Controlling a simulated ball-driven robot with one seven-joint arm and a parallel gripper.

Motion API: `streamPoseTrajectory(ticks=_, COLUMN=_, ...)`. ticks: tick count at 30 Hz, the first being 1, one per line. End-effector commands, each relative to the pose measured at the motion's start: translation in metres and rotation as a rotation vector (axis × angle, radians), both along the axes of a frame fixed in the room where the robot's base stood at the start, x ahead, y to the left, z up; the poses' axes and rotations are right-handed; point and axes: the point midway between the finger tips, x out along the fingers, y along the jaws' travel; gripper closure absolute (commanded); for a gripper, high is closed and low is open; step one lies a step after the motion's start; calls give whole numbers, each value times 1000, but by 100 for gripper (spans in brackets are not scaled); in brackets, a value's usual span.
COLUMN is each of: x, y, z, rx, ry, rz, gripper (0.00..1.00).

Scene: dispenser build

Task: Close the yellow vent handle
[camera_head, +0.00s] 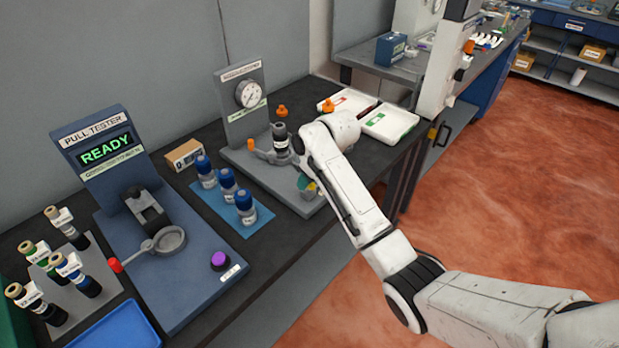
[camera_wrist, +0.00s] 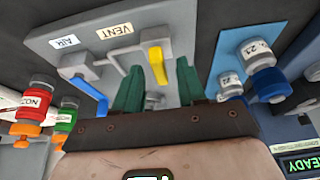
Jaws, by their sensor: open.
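The yellow vent handle (camera_wrist: 157,66) shows in the wrist view on a grey panel, beside a white label reading VENT (camera_wrist: 114,30). My gripper (camera_wrist: 160,78) is open, with its two green fingers apart. In the picture the yellow handle lies between the fingertips; I cannot tell whether they touch it. A blue handle (camera_wrist: 90,92) by the AIR label (camera_wrist: 64,42) is left of the fingers. In the head view my arm reaches down to the front edge of the grey gauge station (camera_head: 265,180) and hides most of the gripper and handles.
Bottles with blue caps (camera_head: 228,181) stand on a blue mat left of the gauge station; they are right of my fingers in the wrist view (camera_wrist: 262,55). Red and green canisters (camera_wrist: 38,100) are at the left there. A pull tester (camera_head: 160,250) stands further left.

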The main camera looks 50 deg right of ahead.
Motion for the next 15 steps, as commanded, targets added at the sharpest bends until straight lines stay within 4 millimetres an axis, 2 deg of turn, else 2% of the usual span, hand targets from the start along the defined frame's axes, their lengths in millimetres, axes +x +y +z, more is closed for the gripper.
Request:
streamPoseTrajectory(ticks=5, x=-3, y=0, z=10, rx=0, ry=-3, rz=0, gripper=60)
streamPoseTrajectory(ticks=15, x=-27, y=-1, z=67, rx=-1, ry=-4, rz=1, gripper=60)
